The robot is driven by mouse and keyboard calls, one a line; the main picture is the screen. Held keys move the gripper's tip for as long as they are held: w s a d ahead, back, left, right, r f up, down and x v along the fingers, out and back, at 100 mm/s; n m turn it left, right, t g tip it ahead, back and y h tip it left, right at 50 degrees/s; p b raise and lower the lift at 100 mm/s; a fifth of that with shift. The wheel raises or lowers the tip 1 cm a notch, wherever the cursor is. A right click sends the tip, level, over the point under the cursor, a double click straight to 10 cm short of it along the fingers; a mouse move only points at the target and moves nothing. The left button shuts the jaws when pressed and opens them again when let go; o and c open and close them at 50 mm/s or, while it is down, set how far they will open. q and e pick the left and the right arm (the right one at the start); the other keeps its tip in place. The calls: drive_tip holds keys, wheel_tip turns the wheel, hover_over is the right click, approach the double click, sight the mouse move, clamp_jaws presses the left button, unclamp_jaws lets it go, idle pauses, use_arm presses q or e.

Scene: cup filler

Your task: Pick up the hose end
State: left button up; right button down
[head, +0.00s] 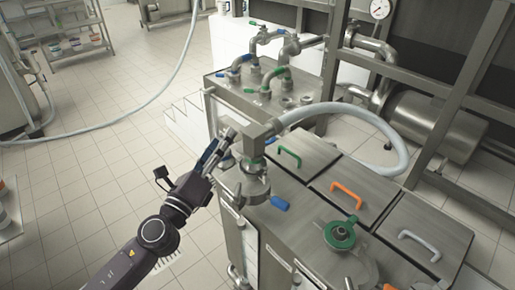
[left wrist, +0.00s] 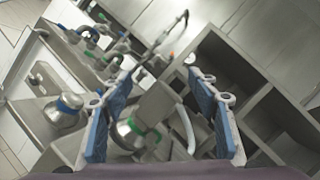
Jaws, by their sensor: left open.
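The hose end (head: 257,135) is a grey metal block fitting with a pale, thick hose (head: 375,115) curving away from it to the right. It sits above the left edge of the steel machine. My left gripper (head: 224,143) is just left of the hose end, with its fingers pointing up toward it. In the left wrist view, my left gripper's blue-padded fingers (left wrist: 160,108) are spread apart. The hose end (left wrist: 152,108) shows between them, farther off; I cannot tell whether either finger touches it. My right gripper is not in view.
Below the hose end is a round metal fitting (head: 252,188) with a blue handle. The steel top has lids with green (head: 290,156), orange (head: 346,194) and pale (head: 420,245) handles. A green-topped valve (head: 340,234) stands in front. Pipes with coloured valves (head: 265,75) stand behind.

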sight(257, 135)
use_arm(q)
drive_tip(key=d+f+m+g+h, duration=0.1)
drive_tip(key=m, duration=0.3)
drive_tip(key=d+f+m+g+h, duration=0.1)
drive_tip(key=m+g+h, duration=0.1)
drive_tip(key=m, duration=0.2)
drive_tip(key=w+d+f+m+g+h, duration=0.1)
drive_tip(key=d+m+g, duration=0.1)
drive_tip(key=m, duration=0.2)
drive_tip(key=shift+w, duration=0.1)
drive_tip(key=shift+d+f+m+g, duration=0.1)
drive_tip(key=shift+f+m+g, duration=0.25)
drive_tip(key=shift+m, duration=0.15)
drive_tip(key=shift+w+d+f+h, duration=0.1)
drive_tip(key=shift+w+d+h, duration=0.1)
drive_tip(key=shift+h, duration=0.1)
drive_tip(key=x, duration=0.7)
drive_tip(key=shift+w, duration=0.3)
drive_tip(key=shift+a, duration=0.1)
clamp_jaws()
drive_tip(key=shift+r+p, duration=0.3)
drive_tip(key=shift+r, duration=0.05)
